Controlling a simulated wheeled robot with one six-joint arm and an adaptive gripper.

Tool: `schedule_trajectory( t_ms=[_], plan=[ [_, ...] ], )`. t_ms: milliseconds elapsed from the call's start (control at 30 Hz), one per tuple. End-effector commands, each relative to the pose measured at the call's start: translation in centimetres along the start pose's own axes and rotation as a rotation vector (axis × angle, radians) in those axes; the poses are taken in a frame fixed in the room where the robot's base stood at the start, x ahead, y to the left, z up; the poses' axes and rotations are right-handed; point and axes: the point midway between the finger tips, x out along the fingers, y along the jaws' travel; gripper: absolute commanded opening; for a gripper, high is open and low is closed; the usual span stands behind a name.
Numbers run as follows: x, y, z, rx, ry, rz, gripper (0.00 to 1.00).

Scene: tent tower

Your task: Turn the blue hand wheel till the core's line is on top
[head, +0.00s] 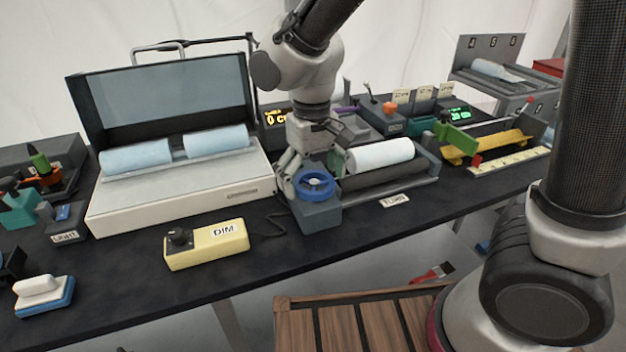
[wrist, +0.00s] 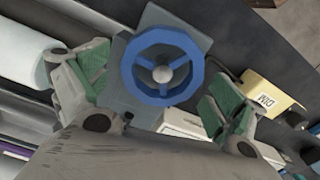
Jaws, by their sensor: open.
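The blue hand wheel (head: 314,184) sits on a dark grey block at the left end of the roller stand labelled TURN or similar; the label is too small to read surely. The white core (head: 380,155) lies across the dark rollers (head: 385,174); no line shows on its visible side. My gripper (head: 300,178) is at the wheel's upper left in the head view. In the wrist view my gripper (wrist: 160,95) is open, with one green-padded finger on each side of the wheel (wrist: 162,74). Neither finger visibly grips the rim. The core (wrist: 27,58) shows partly at the left there.
A yellow DIM box (head: 206,244) with a knob and cable stands left of the wheel near the front edge. A white light box (head: 180,190) with blue rolls is behind it. A ruler with a yellow trough (head: 490,148) stands at right.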

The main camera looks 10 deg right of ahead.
Motion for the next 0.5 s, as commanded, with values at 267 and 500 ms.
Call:
schedule_trajectory(
  t_ms=[267,500],
  plan=[
    [0.91,0.02,0.02,0.0,0.0,0.0,0.95],
    [0.88,0.02,0.02,0.0,0.0,0.0,0.69]
  ],
)
